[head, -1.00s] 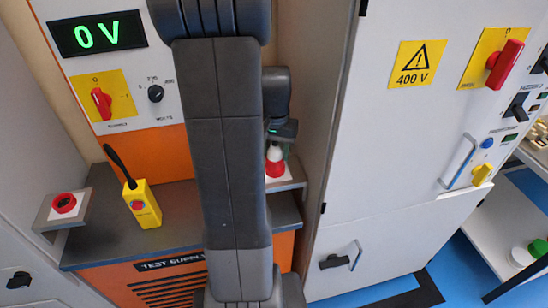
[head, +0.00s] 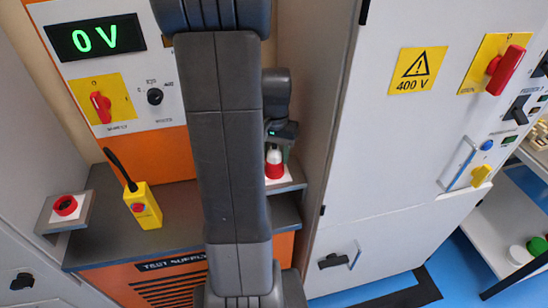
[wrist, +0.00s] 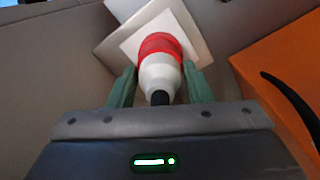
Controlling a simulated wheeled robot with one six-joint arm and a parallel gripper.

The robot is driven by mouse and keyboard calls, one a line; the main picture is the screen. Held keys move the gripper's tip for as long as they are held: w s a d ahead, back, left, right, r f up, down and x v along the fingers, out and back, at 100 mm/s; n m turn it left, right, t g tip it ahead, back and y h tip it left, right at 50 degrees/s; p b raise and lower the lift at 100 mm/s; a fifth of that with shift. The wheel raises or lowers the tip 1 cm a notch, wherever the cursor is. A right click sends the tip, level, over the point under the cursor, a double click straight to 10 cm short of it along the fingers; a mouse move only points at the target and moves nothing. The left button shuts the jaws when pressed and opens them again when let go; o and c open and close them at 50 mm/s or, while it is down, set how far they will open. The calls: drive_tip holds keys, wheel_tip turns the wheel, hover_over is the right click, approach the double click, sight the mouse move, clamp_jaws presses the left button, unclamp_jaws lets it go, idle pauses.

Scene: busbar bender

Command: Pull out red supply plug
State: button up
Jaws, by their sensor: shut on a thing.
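The red supply plug, with a red collar, a white body and a dark tail end, shows in the wrist view (wrist: 160,72). Its red end meets the square white socket plate (wrist: 122,47), and I see no clear gap between them. In the head view, the plug (head: 274,168) shows just below my gripper (head: 277,150), right of my arm. In the wrist view, the green fingers of my gripper (wrist: 161,85) are on either side of the plug, shut on it. The contact faces are partly hidden.
The display (head: 95,37) reads 0 V. A tall grey cabinet (head: 395,150) stands close at right. My arm hides the middle.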

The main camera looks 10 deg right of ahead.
sight(275, 147)
drive_tip(key=shift+s+r, duration=0.1)
drive_tip(key=shift+r, duration=0.4)
drive_tip(key=shift+r+p, duration=0.65)
drive_tip(key=shift+p, duration=0.1)
drive_tip(key=shift+r+p, duration=0.45)
drive_tip(key=shift+r, duration=0.15)
wheel_tip(275, 147, up, 5)
drive_tip(key=p, duration=0.4)
idle(0.3)
